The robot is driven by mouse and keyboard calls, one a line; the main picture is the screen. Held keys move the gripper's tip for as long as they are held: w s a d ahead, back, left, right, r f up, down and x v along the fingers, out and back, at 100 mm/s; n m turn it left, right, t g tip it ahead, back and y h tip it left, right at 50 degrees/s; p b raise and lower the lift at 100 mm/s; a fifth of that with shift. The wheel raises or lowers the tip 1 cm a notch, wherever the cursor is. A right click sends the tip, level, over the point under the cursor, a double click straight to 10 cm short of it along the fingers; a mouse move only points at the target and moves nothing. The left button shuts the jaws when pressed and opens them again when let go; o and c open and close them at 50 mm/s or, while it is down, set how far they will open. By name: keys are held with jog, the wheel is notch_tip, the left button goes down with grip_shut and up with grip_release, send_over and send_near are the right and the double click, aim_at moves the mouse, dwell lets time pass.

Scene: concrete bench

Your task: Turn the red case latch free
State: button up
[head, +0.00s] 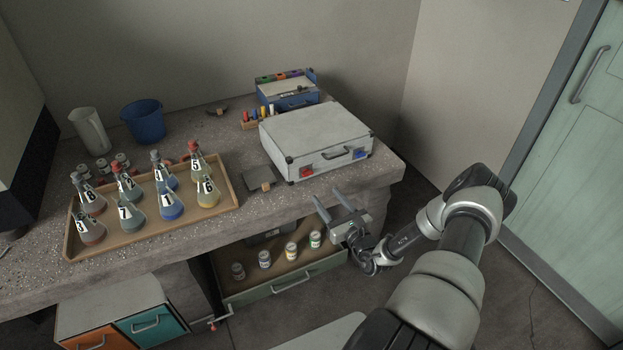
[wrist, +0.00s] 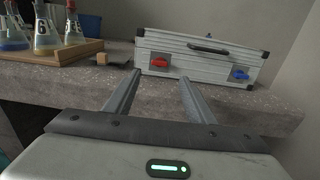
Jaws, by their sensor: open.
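A silver case (head: 316,138) with metal corners lies flat on the concrete bench, lid closed, its handle (head: 343,153) facing the front. The red latch (head: 306,172) is on the left of its front face and the blue latch (head: 361,154) on the right. In the wrist view the red latch (wrist: 159,63) shows just above and between my fingertips, farther off, and the blue latch (wrist: 240,75) is to the right. My gripper (head: 334,203) is open and empty, in front of the bench edge and below the case, apart from it. It also shows in the wrist view (wrist: 160,76).
A wooden tray (head: 232,205) of numbered flasks stands left on the bench (head: 280,203). A dark pad with a small wooden block (head: 265,186) lies left of the case. An open drawer (head: 285,284) with several jars sits below, left of my gripper.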

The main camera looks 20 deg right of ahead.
aim_at(309, 174)
jog(key=w, duration=0.7)
jog(key=w+b, duration=0.1)
jog(key=w, duration=0.3)
jog(key=shift+w+a, duration=0.25)
jog(key=shift+a, duration=0.15)
jog(key=c, duration=1)
jog(key=shift+c, duration=0.2)
